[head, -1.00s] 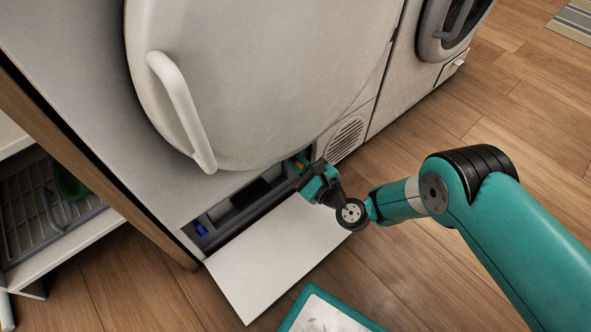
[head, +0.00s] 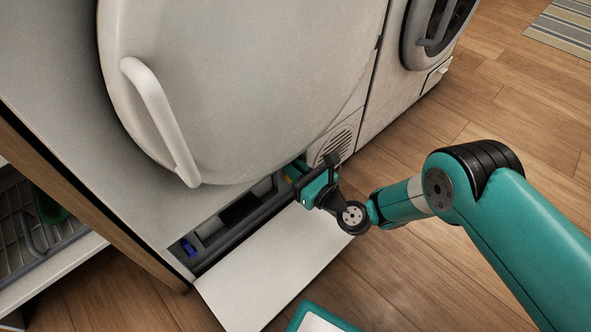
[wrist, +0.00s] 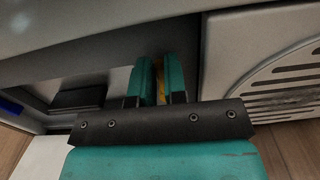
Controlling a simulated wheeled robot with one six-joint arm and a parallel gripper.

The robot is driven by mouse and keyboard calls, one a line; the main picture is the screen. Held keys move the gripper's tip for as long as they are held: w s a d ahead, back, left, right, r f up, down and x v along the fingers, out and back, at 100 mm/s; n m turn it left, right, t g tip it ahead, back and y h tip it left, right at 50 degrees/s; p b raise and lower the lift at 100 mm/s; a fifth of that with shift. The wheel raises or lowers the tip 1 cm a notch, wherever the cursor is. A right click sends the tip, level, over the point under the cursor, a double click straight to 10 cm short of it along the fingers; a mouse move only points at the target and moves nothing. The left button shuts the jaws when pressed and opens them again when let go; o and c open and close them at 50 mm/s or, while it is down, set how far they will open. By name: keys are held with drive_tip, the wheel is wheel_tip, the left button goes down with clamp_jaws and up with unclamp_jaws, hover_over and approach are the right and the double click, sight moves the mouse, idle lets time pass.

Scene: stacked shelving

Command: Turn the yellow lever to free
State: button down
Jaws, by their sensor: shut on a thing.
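The yellow lever (wrist: 158,78) shows in the wrist view between the two teal fingers of my gripper (wrist: 160,80). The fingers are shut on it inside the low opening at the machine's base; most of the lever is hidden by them. In the head view a bit of yellow shows at the right end of the opening, beside my gripper (head: 298,170). I cannot tell which way the lever points.
The open white flap (head: 270,265) lies in front of the opening. A blue part (head: 189,247) sits at the opening's left end. The large round door (head: 240,90) hangs above. A teal-rimmed tray (head: 318,318) is on the floor. A vent grille (wrist: 285,85) is right of the fingers.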

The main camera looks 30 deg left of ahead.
drive_tip(key=shift+f, duration=0.1)
drive_tip(key=c, duration=1.2)
unclamp_jaws()
drive_tip(key=shift+o, duration=0.2)
drive_tip(key=p+v, duration=1.7)
drive_tip(key=p, duration=0.4)
drive_tip(key=shift+d+p, duration=0.25)
drive_tip(key=shift+p, duration=0.05)
